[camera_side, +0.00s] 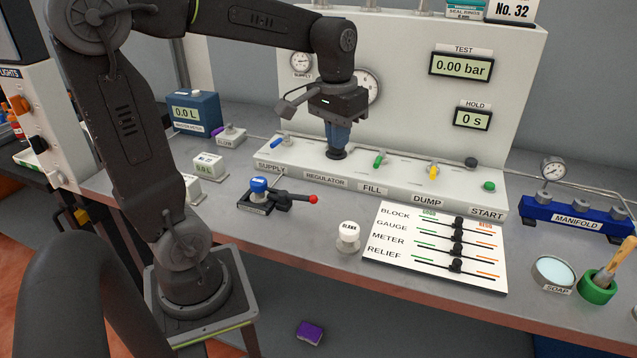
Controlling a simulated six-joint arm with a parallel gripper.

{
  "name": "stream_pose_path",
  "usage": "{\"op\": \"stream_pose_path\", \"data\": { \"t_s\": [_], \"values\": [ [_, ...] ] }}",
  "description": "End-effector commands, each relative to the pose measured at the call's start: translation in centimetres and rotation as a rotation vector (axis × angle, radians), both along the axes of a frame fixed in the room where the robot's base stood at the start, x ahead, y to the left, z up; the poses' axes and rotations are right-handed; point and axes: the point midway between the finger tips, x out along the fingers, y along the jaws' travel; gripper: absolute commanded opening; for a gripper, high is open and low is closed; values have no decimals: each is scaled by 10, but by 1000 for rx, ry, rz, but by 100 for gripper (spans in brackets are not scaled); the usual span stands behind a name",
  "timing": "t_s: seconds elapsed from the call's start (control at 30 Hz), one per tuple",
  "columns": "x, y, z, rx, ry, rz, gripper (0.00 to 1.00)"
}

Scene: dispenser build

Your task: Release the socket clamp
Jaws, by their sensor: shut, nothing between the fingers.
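The socket clamp (277,202) sits on the bench front, left of centre. It is a black base with a blue round part at its left and a black lever lying to the right, tipped with a red ball (313,199). I cannot tell from this view whether the clamp grips the blue part (259,185). My gripper (337,146) is shut and points down over the black regulator knob, behind and to the right of the clamp. It is apart from the clamp lever. Whether its fingertips touch the knob (336,154) cannot be told.
The valve panel (400,186) with blue, green and yellow levers runs behind the clamp. A white BLANK plug (348,236) and a slider board (436,248) stand to the right. Bare bench lies in front of the clamp.

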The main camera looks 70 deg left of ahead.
Motion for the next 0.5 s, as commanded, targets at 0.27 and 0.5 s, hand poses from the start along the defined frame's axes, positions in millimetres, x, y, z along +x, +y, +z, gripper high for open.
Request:
{"op": "stream_pose_path", "data": {
  "t_s": [0.27, 0.5],
  "values": [
    [36, 71, -25, -81, 183, 172, 0],
    [46, 109, -43, -132, 267, 253, 0]
  ]
}}
